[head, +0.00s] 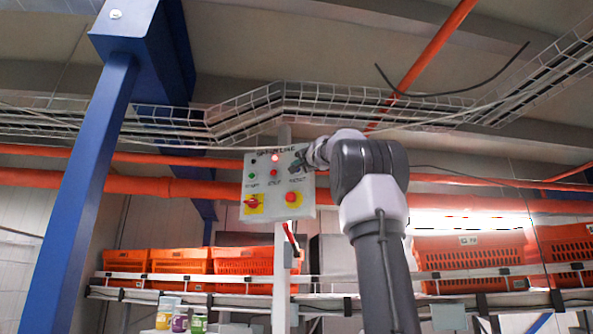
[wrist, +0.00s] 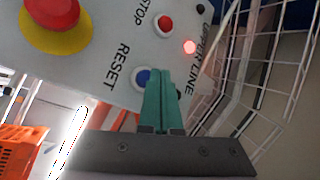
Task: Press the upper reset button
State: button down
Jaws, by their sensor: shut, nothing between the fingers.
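In the head view, a pale control panel (head: 277,206) hangs on a post, with a green button (head: 252,175) over START and a red button (head: 273,173) over STOP. My gripper (head: 297,166) is at its upper right and hides the button over RESET. In the wrist view, the blue reset button (wrist: 143,77) is beside the RESET lettering, under UPPER LINE. My gripper's green fingers (wrist: 159,72) are together and empty, their tips just right of the blue button and overlapping its edge in the picture. Whether they touch it I cannot tell.
A red lamp (wrist: 190,47) glows near the lettering. A wire cable tray (head: 330,97) runs above. Orange totes (head: 180,262) stand behind.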

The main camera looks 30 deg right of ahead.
dwell(0.4)
jog(key=shift+w+d, duration=0.3)
jog(key=shift+w+d, duration=0.3)
jog(key=shift+d, duration=0.05)
dwell(0.8)
dwell(0.3)
jog(key=shift+s+a, duration=0.6)
jog(key=shift+a, duration=0.05)
jog(key=s+a, duration=0.3)
jog(key=shift+s+a, duration=0.25)
jog(key=shift+a, duration=0.05)
dwell(0.9)
